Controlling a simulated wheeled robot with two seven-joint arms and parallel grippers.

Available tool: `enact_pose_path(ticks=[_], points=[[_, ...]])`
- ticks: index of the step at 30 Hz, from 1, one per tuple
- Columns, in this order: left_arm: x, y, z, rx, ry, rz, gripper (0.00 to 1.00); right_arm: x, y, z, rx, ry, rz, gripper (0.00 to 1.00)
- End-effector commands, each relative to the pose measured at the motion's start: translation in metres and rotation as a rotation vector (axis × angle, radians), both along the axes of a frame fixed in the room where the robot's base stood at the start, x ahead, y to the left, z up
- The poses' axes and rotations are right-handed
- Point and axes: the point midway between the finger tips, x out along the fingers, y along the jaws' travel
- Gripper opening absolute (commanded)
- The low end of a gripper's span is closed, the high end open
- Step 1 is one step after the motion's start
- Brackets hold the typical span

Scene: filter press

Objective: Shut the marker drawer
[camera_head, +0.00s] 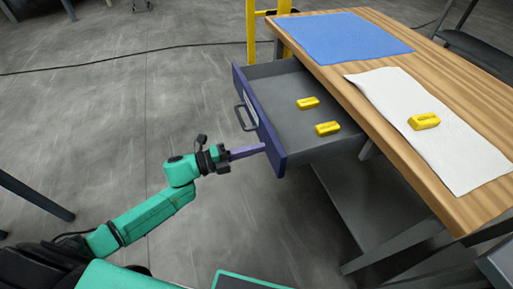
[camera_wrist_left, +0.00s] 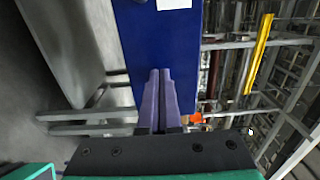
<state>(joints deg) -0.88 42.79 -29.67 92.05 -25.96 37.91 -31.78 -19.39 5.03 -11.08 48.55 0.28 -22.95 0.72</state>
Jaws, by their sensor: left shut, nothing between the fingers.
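The marker drawer (camera_head: 290,103) stands pulled out from under the wooden table, with a blue front panel, a dark handle and a grey inside. Two yellow blocks (camera_head: 308,103) (camera_head: 327,128) lie in it. My left gripper (camera_head: 264,148) is shut and empty, its fingertips at the near end of the blue front, below and right of the handle (camera_head: 245,117). In the left wrist view the shut fingers (camera_wrist_left: 160,78) point at the blue panel (camera_wrist_left: 160,45); I cannot tell if they touch it. My right gripper is not in view.
The wooden table (camera_head: 400,140) holds a blue mat (camera_head: 345,37), a white cloth (camera_head: 430,140) and a yellow block (camera_head: 424,121) on the cloth. A yellow post (camera_head: 251,30) stands behind the drawer.

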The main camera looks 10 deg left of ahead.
Motion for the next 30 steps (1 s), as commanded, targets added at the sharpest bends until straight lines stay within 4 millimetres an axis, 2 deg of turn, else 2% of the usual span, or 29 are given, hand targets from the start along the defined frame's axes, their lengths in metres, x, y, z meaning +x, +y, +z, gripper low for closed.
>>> enact_pose_path(ticks=[17,23,30], points=[[0.006,-0.009,-0.001,0.000,-0.001,-0.001,0.00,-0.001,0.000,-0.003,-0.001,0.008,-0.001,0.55],[0.020,-0.031,-0.003,-0.002,-0.001,0.001,0.00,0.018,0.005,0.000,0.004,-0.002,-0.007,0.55],[0.050,-0.078,-0.003,-0.004,-0.004,-0.001,0.00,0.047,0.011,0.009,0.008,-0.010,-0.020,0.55]])
